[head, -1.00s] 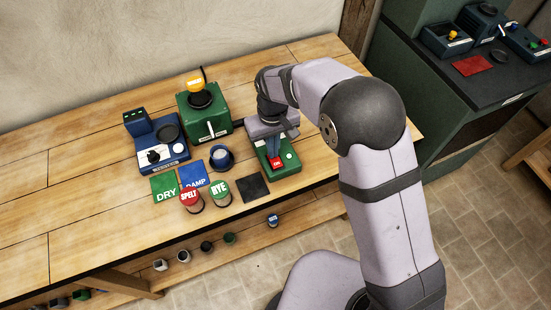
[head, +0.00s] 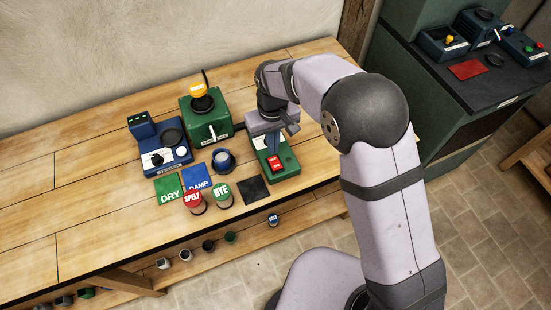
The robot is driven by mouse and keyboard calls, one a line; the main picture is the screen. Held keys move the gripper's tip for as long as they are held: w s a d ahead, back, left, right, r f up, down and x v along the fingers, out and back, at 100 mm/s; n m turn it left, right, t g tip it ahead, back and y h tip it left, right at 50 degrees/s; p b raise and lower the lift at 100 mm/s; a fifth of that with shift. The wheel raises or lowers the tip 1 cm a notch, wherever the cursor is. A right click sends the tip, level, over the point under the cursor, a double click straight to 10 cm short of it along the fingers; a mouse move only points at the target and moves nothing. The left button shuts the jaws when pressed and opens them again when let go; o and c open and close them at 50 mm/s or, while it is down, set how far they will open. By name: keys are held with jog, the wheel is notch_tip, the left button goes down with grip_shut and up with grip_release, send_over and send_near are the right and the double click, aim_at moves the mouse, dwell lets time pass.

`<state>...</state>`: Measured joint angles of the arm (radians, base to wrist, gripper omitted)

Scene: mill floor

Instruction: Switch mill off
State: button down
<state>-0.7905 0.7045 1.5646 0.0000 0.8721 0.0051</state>
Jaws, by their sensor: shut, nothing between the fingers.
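The mill (head: 206,125) is a green box with a dark round top, an orange-yellow piece above it and a pale lever on its front. To its right on the bench is a low green switch box (head: 288,169) with a red switch (head: 276,163) bearing small white lettering that I cannot read surely. My gripper (head: 272,150) points down over the back part of this box, just behind the red switch. Its fingers are shut and empty. Whether the fingertips touch the box is unclear. My gripper hides the back of the box.
A blue scale (head: 180,152) stands left of the mill. In front are a blue cup (head: 222,160), a green DRY card (head: 168,189), a blue DAMP card (head: 196,176), SPELT (head: 193,201) and RYE (head: 222,194) jars, and a dark square (head: 253,189). The bench's left side is clear.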

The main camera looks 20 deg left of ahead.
jog(key=shift+r+p, duration=0.9)
jog(key=shift+r, duration=0.5)
jog(key=shift+f, duration=0.3)
jog(key=s+d+f+g+h, duration=0.2)
jog(key=s+d+f, duration=0.2)
jog(key=s+d, duration=0.75)
jog(key=s+d+r+m+y, duration=0.1)
jog(key=s+d+r+m, duration=0.15)
jog(key=d, duration=0.55)
jog(key=s+d+r+m, duration=0.1)
jog(key=d+r+m, duration=0.2)
jog(key=d, duration=0.5)
jog(key=w+d+r+m+t+y, duration=0.1)
jog(key=w+d+r+m+t, duration=0.1)
jog(key=d, duration=0.4)
jog(key=shift+w+d+r+m, duration=0.15)
jog(key=shift+w+r+m, duration=0.6)
jog(key=shift+w+r, duration=0.15)
